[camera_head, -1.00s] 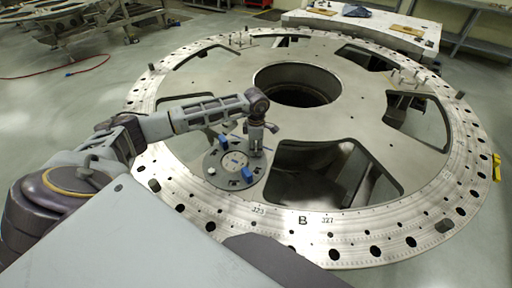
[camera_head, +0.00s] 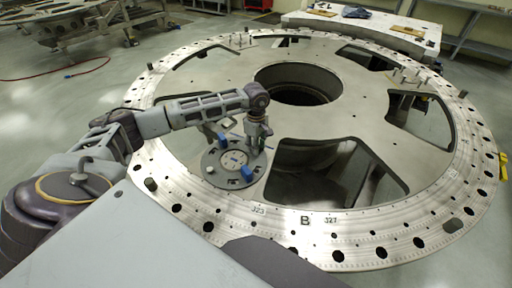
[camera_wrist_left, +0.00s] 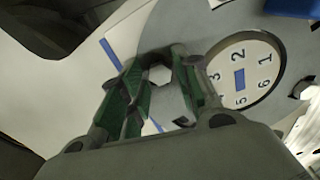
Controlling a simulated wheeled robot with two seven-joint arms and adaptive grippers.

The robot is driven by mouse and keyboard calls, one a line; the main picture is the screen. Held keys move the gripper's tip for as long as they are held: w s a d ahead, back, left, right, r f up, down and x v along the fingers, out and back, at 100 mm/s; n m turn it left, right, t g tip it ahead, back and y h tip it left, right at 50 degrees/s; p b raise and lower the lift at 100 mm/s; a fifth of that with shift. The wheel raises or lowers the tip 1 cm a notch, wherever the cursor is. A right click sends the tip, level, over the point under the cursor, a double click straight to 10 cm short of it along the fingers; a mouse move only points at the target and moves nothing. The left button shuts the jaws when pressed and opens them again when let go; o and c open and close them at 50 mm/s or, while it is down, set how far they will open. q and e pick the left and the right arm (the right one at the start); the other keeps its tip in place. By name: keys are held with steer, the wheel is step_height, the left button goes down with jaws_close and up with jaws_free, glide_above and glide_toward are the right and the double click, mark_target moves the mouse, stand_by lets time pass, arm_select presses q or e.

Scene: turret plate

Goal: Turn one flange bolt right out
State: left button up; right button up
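The round grey flange (camera_head: 215,178) lies on the large turret plate, with a white numbered dial (camera_head: 233,160) at its middle. My left gripper (camera_head: 256,147) points down over the flange's right side. In the left wrist view, the green-padded fingers of my left gripper (camera_wrist_left: 165,85) stand on both sides of a hex bolt head (camera_wrist_left: 159,75). Whether the pads touch it is unclear. The dial shows in the wrist view too (camera_wrist_left: 246,65). A pale bolt head (camera_head: 210,169) shows at the flange's left. My right gripper is out of view.
Blue blocks (camera_head: 247,174) stand on the flange. The turret plate (camera_head: 400,222) has large openings beside the flange and a round central hole (camera_head: 298,84). Short pins (camera_head: 408,76) stand on its far right. A bench (camera_head: 375,28) is behind.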

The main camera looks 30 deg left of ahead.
arm_select(q)
steer(key=shift+f+m+b, duration=0.1)
steer(key=shift+m+b, duration=0.65)
steer(key=shift+m, duration=0.95)
steer(key=shift+m+b, duration=0.6)
steer(key=shift+m, duration=0.3)
steer(key=shift+m+b, duration=0.8)
steer(key=shift+m, duration=0.9)
steer(key=shift+m+b, duration=0.4)
steer(key=shift+m, duration=0.4)
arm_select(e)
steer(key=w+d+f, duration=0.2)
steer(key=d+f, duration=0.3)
arm_select(q)
steer(key=shift+m, duration=0.3)
steer(key=shift+m+b, duration=0.5)
steer(key=shift+m, duration=0.8)
steer(key=shift+m+b, duration=0.3)
steer(key=shift+b, duration=0.05)
steer(key=shift+m, duration=0.6)
steer(key=shift+m+b, duration=0.45)
steer(key=shift+m, duration=0.15)
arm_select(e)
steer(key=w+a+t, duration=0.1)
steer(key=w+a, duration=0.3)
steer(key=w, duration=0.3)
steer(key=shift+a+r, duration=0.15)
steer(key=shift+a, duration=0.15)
